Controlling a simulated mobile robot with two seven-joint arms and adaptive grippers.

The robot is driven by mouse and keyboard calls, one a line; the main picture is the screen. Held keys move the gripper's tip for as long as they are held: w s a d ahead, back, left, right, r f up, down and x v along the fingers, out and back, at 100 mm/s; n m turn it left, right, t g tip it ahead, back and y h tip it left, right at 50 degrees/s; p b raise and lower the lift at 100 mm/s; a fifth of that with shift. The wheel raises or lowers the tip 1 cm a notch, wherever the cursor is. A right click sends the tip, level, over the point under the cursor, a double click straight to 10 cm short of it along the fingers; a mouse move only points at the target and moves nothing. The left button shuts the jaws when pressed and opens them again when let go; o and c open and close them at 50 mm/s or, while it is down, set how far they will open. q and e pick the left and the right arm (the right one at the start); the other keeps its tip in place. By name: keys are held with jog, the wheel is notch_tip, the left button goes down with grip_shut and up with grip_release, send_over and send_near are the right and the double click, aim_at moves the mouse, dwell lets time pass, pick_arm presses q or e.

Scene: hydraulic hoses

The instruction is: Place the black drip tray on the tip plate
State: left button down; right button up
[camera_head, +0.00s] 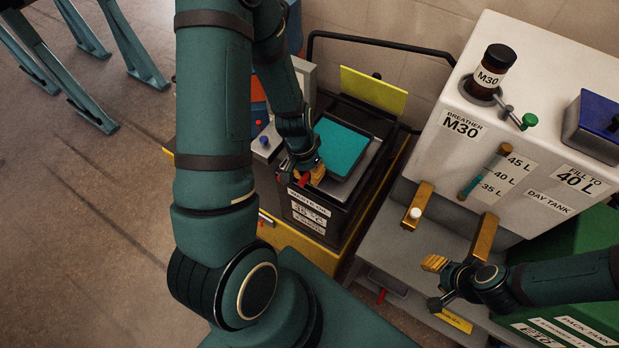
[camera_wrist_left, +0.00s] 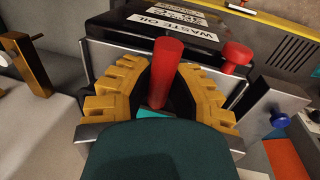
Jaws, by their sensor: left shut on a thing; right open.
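The black drip tray (camera_head: 371,151), with a teal surface inside, lies over the black waste oil box (camera_head: 314,219) on a cart. My left gripper (camera_head: 312,173) is at its near left side. It is shut on a red upright handle, which shows between the yellow fingers (camera_wrist_left: 160,90) in the left wrist view (camera_wrist_left: 166,68). Whether that handle belongs to the tray is hard to tell. The tip plate is not clearly identifiable; much of the surface under the tray is hidden. My right gripper (camera_head: 434,264) is open and empty, in front of the white tank.
A yellow upright plate (camera_head: 374,92) stands behind the tray. The white day tank (camera_head: 530,130) is at the right, with orange brackets (camera_head: 484,238) below it. A red knob (camera_wrist_left: 236,56) is close to my left fingers.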

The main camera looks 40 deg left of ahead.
pick_arm(q)
notch_tip(320, 180, down, 2)
jog(key=shift+w+f, duration=0.1)
jog(key=shift+f, duration=0.05)
jog(key=shift+f+b, duration=0.1)
jog(key=shift+b, duration=0.25)
jog(key=c, duration=1)
grip_release()
jog(key=shift+r, duration=0.2)
jog(key=r+p, duration=0.1)
jog(key=r, duration=0.3)
jog(key=a+r+p, duration=0.1)
jog(key=r, duration=0.3)
jog(key=a+r+p, duration=0.1)
jog(key=r, duration=0.2)
jog(key=shift+s+a+r, duration=0.15)
jog(key=shift+s+r, duration=0.05)
jog(key=shift+r, duration=0.2)
